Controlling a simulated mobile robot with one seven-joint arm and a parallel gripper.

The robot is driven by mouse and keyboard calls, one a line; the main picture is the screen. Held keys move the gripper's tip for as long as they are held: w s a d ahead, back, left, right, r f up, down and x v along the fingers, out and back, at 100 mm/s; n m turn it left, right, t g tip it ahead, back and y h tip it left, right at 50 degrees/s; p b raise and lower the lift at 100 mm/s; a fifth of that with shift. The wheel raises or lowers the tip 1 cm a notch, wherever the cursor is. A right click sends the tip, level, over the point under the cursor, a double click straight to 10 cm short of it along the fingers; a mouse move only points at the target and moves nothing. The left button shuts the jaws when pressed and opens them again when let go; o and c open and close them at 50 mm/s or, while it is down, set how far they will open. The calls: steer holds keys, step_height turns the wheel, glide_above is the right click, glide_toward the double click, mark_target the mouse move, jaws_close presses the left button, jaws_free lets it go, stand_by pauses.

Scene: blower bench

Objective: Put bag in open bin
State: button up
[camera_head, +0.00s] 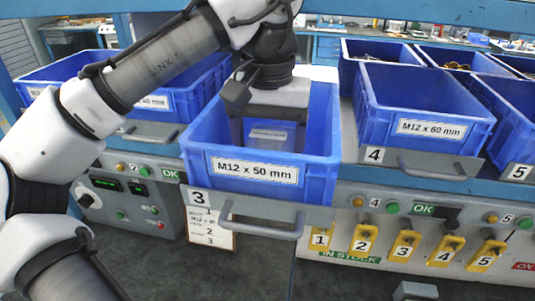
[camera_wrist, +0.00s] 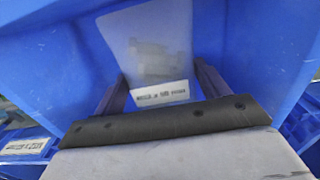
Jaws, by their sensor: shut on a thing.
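The open bin is the blue one labelled M12 x 50 mm (camera_head: 258,196), pulled forward at number 3 in the head view. My gripper (camera_head: 268,135) reaches down inside this bin from above. It is shut on a translucent bag (camera_head: 283,137) with a small white label. In the wrist view the bag (camera_wrist: 150,50) hangs between the two fingers of my gripper (camera_wrist: 160,85), with blue bin walls (camera_wrist: 55,60) around it. I cannot tell whether the bag touches the bin floor.
A blue M12 x 60 mm bin (camera_head: 425,105) stands close on the right at number 4. More blue bins (camera_head: 65,75) stand on the left. A grey handle (camera_head: 262,228) sticks out below the open bin. A panel with yellow numbered tags (camera_head: 403,245) lies below.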

mark_target(269, 136)
steer(key=shift+s+f, duration=0.1)
steer(key=shift+f, duration=0.05)
steer(key=shift+f, duration=0.15)
steer(key=o, duration=1.3)
step_height(269, 136, up, 12)
steer(key=p, duration=0.3)
